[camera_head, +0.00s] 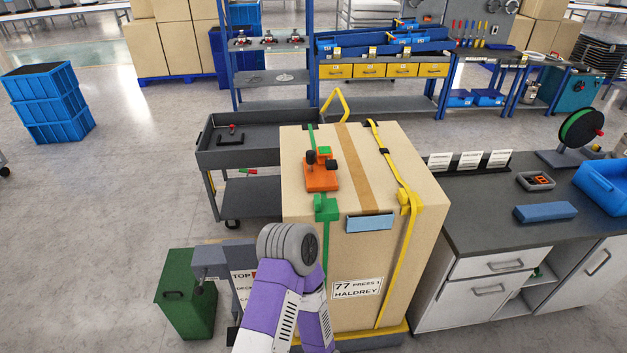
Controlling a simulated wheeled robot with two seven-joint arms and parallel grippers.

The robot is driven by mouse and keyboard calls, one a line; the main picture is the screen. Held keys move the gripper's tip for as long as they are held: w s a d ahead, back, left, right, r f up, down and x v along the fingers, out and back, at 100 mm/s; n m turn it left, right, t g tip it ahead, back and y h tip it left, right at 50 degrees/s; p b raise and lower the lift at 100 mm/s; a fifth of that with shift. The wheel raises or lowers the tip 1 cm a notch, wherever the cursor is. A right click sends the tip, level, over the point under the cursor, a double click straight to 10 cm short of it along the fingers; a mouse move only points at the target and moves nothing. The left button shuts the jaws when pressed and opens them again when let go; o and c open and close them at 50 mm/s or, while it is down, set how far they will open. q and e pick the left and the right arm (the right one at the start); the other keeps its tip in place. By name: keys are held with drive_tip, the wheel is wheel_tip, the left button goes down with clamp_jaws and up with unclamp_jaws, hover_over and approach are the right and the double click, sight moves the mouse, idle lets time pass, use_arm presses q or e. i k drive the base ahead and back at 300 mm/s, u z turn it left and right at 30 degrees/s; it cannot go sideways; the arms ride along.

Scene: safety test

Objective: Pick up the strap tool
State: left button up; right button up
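The strap tool appears to be the orange tool with black knobs (321,176) on top of the large cardboard box (375,240), near the box's left side. A green strap runs beside and under it, and a green buckle (326,208) sits at the box's front top edge. A purple and white arm of mine rises from the bottom centre, its grey joint just in front of the box's lower left front. Neither of my grippers shows, so their state is hidden.
A yellow strap (407,200) crosses the box's right side. A dark cart (250,140) stands behind left, a green bin (185,295) at lower left. A counter (490,210) on the right holds a blue block (545,212) and a green reel (581,128).

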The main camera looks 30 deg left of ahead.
sight(317, 179)
drive_tip(key=z, duration=0.2)
drive_tip(key=k, duration=0.25)
drive_tip(key=u, duration=1)
